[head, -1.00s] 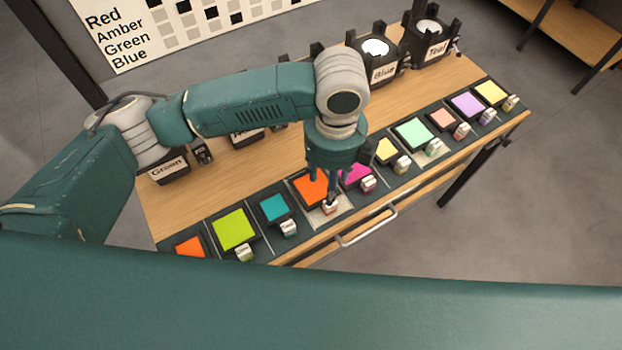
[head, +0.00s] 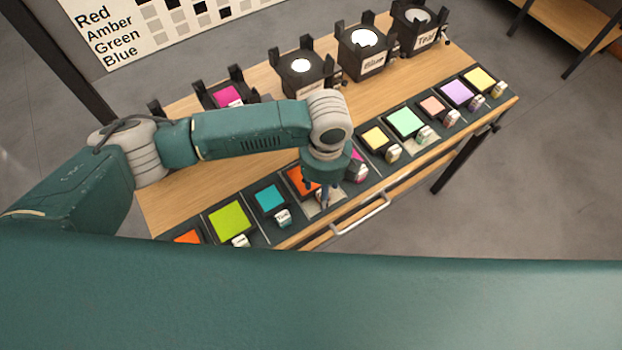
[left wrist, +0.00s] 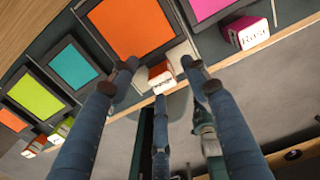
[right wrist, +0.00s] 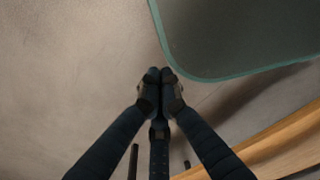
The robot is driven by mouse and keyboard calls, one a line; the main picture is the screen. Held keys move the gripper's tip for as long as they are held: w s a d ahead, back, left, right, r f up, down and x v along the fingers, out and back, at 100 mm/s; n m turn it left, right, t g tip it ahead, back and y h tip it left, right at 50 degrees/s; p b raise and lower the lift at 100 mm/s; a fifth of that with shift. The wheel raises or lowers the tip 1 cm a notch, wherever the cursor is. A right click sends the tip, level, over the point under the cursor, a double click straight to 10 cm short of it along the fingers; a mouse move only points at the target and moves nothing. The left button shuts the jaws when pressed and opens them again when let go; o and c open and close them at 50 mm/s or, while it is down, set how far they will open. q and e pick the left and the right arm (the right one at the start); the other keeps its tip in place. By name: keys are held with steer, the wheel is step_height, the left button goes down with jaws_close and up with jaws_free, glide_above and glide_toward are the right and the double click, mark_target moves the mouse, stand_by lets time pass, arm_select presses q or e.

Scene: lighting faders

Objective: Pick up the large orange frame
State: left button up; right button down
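The large orange frame (head: 299,181) lies in its slot on the front rack of the table, partly hidden behind my left gripper in the head view. In the left wrist view it is an orange square (left wrist: 131,27) with a dark border and a white block-shaped label tab (left wrist: 160,75) at its near edge. My left gripper (left wrist: 160,66) is open, its fingers on either side of the tab with gaps visible; it points down at the tab in the head view (head: 323,198). My right gripper (right wrist: 160,76) is shut and empty, away from the frames.
Neighbouring frames are teal (head: 269,197) on the left and magenta (head: 357,160) on the right. A smaller orange frame (head: 187,237) is at the left end. Lamp housings (head: 361,50) stand along the back. A drawer handle (head: 362,222) juts from the front.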

arm_select(q)
steer(key=c, duration=0.8)
steer(key=shift+r, duration=0.1)
jaws_close()
arm_select(e)
steer(key=shift+s+d, duration=0.55)
steer(key=shift+s, duration=0.05)
steer(key=shift+w, duration=0.25)
